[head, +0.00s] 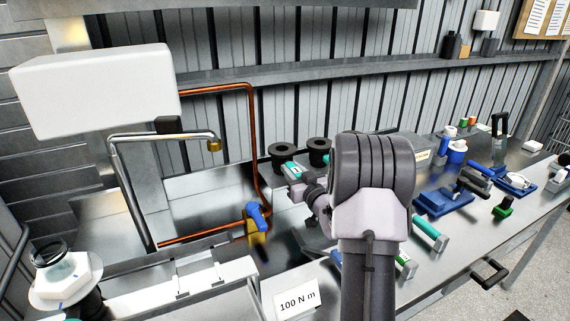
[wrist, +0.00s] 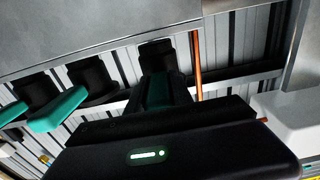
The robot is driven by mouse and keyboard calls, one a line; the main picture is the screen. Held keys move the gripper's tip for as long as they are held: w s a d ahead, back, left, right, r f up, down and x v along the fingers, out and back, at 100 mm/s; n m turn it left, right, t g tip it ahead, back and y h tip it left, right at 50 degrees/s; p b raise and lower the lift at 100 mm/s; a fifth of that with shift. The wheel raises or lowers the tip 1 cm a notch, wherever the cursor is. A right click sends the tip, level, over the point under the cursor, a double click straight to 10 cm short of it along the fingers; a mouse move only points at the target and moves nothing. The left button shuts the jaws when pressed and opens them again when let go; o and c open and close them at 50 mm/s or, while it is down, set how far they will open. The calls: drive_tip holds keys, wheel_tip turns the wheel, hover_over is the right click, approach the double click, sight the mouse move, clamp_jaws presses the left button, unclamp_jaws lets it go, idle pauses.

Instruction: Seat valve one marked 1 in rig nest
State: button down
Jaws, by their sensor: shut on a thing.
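My gripper (head: 306,190) reaches left from my wrist over the back of the bench, and my own arm hides part of it in the head view. It also shows in the wrist view (wrist: 157,100), shut on a dark teal part (wrist: 155,90) with a black round body (wrist: 157,58) beyond it. A teal piece (head: 293,169) shows by the gripper in the head view. Two black round fittings (head: 284,155) (head: 319,150) stand just behind it. I cannot read a mark 1 on anything, and cannot tell the rig nest for certain.
A copper pipe (head: 252,130) and a blue-handled brass valve (head: 256,222) are left of the gripper. More teal-handled black fittings (wrist: 60,108) line up at left in the wrist view. Teal and green-ended pieces (head: 430,233) lie right of my arm. A 100 N m card (head: 297,302) is in front.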

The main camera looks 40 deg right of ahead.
drive_tip(key=shift+r+p, duration=1.1)
drive_tip(key=shift+r, duration=2)
